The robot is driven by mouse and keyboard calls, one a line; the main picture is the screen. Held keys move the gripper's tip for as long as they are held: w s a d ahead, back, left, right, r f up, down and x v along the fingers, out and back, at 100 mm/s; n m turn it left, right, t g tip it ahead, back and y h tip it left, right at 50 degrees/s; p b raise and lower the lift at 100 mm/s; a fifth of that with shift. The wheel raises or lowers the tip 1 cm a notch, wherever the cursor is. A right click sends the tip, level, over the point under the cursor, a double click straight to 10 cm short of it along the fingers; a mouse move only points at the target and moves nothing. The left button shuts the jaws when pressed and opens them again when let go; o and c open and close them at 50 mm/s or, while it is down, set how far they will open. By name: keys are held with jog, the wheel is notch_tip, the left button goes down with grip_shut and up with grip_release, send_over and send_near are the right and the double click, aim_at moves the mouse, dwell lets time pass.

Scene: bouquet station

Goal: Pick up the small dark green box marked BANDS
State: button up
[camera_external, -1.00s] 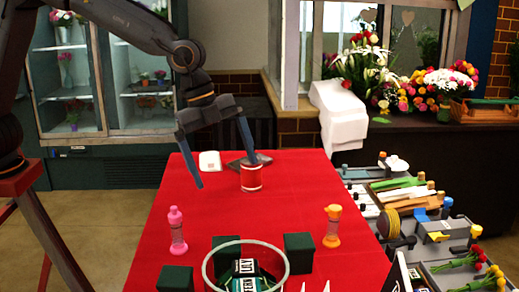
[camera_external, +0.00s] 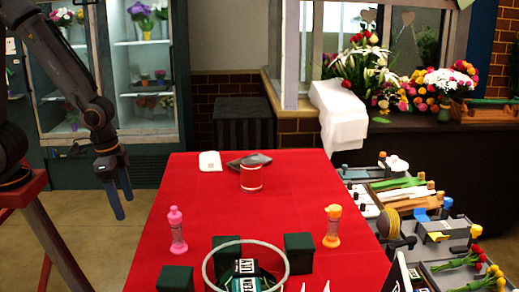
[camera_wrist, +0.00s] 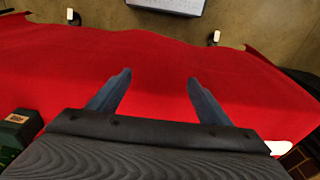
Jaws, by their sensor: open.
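Three dark green boxes stand on the red table near the front: one at the front left (camera_external: 175,279), one behind the clear round container (camera_external: 224,242), and one to its right (camera_external: 299,253). I cannot read BANDS on any of them. In the wrist view a dark green box (camera_wrist: 18,127) with a small yellowish label shows at the left edge, partly cut off; its lettering is too small to read. My gripper (camera_external: 121,204) hangs left of the table in the external view, open and empty. In the wrist view its fingers (camera_wrist: 159,78) are apart over red cloth.
The clear container (camera_external: 284,270) holds items with printed labels.

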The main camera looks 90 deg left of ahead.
aim_at(290, 240)
notch_tip(290, 240, up, 16)
jog(key=w+d+t+b, duration=0.1)
jog(key=w+d+t, duration=0.3)
jog(key=w+d, duration=0.55)
jog(key=w+d+t+h+b, duration=0.1)
jog(key=w+d+t, duration=0.35)
jog(key=w, duration=0.95)
jog(key=w+d+t, duration=0.3)
jog(key=w+d, duration=0.5)
jog(key=w, duration=0.3)
notch_tip(290, 240, down, 11)
jog(key=w+y, duration=0.1)
jog(key=w, duration=0.1)
jog(key=shift+t, duration=0.35)
jog(key=shift+s+d+f+p+x, duration=0.15)
jog(key=shift+p+x, duration=0.2)
jog(key=shift+x, duration=0.95)
jog(key=shift+d+f+p+x, duration=0.1)
jog(key=shift+f+p+x, duration=0.2)
jog(key=shift+x, duration=1)
jog(key=shift+s+d+f+p+x, duration=0.1)
jog(key=shift+p+x, duration=0.3)
jog(key=shift+x, duration=0.9)
jog(key=shift+r, duration=0.1)
jog(key=c, duration=1.2)
